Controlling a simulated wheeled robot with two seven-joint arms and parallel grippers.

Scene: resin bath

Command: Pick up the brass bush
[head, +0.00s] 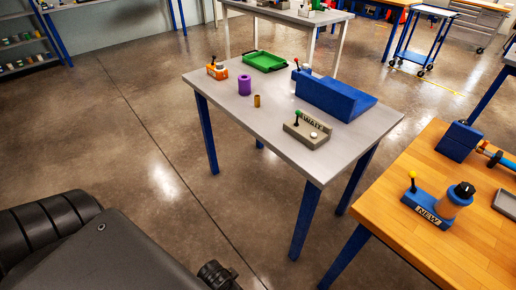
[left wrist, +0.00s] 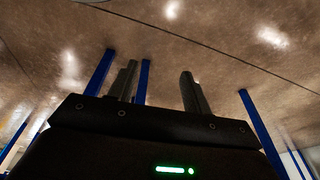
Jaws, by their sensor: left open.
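The brass bush (head: 257,101) is a small gold-brown cylinder standing upright on the grey table (head: 222,97), near its left front edge. A wider purple ring-like cylinder (head: 244,85) stands just behind and left of it. My left gripper (left wrist: 160,82) shows in the left wrist view with its two fingers apart and nothing between them. That view shows floor and blue table legs, not the bush. In the head view my dark arm fills the lower left, well short of the table. My right gripper is in neither view.
On the grey table are an orange holder (head: 217,71), a green tray (head: 264,61), a blue sloped block (head: 334,95) and a grey base marked WAIT (head: 306,131). A wooden table (head: 420,255) stands at the right with a NEW-marked blue base (head: 427,211). Floor left of the grey table is clear.

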